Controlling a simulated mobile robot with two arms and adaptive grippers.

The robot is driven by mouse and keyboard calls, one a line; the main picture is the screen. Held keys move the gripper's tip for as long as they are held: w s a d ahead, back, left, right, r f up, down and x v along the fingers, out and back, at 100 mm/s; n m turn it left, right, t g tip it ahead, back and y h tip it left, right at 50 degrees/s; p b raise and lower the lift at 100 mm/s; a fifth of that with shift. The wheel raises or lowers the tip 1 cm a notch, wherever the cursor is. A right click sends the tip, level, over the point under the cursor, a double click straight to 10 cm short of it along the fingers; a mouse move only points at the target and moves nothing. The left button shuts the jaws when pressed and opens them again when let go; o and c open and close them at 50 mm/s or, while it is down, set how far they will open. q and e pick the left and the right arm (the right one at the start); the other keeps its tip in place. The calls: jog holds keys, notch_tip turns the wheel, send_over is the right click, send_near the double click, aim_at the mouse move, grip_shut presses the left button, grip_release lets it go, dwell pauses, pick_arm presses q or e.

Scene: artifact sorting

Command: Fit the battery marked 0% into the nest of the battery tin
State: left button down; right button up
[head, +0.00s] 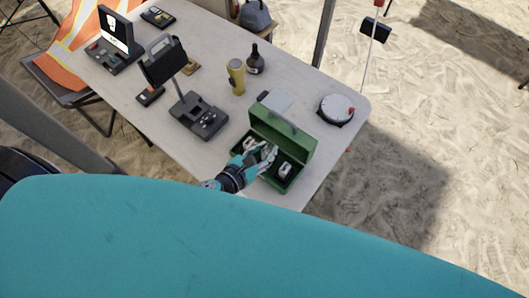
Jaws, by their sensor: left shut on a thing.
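The green battery tin (314,150) stands open on the table's near right part, its lid raised at the back. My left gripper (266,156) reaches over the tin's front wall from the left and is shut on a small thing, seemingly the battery. The fingers cover most of it, and no 0% mark can be read. A small pale block (285,171) with dark parts sits in the right part of the tin. Another pale piece (250,143) shows in the left part. The nest cannot be made out clearly. My right gripper is out of view.
A round white-topped device (337,109) stands right of the tin.

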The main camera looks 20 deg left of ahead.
aim_at(264, 157)
pick_arm(q)
notch_tip(264, 157, down, 3)
jog(key=shift+s+r, duration=0.1)
jog(key=shift+r, duration=0.1)
jog(key=shift+f, duration=0.1)
jog(key=shift+f+b, duration=0.15)
jog(key=shift+b, duration=0.25)
jog(key=c, duration=1.1)
grip_release()
jog(key=shift+c, duration=0.2)
